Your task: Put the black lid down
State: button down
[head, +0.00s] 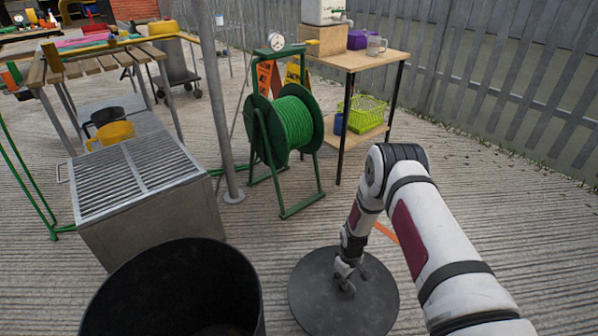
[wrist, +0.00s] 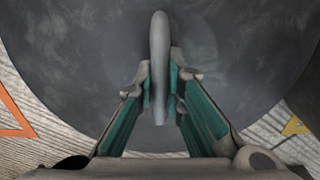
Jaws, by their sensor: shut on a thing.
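The black lid (head: 335,312) is a large round dark disc with a raised handle. In the head view it is at the bottom centre, under my gripper (head: 346,276), and looks roughly level. In the wrist view the lid (wrist: 240,60) fills most of the picture. The lid's grey bar handle (wrist: 160,60) stands between the fingers of my gripper (wrist: 162,88), which is shut on it. I cannot tell whether the lid touches the ground or hangs just above it.
A large open black bin (head: 175,290) stands just left of the lid. A green hose reel (head: 290,125) and a wooden table (head: 360,60) stand further back. Ribbed concrete ground (head: 480,200) is clear to the right.

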notch_tip(320, 180, up, 27)
jog(key=s+m, duration=0.1)
jog(key=m, duration=0.4)
jog(key=s+r+p, duration=0.5)
jog(key=r+p, duration=0.6)
jog(key=r, duration=0.3)
jog(key=s+r+m+p, duration=0.1)
jog(key=s+r+p, duration=0.4)
jog(key=r+p, duration=0.7)
jog(key=s+r+m+p, duration=0.1)
jog(key=s+r+p, duration=0.5)
jog(key=r+p, duration=0.5)
notch_tip(320, 180, up, 6)
jog(key=shift+f+p, duration=0.1)
jog(key=shift+p, duration=0.2)
jog(key=shift+a, duration=0.15)
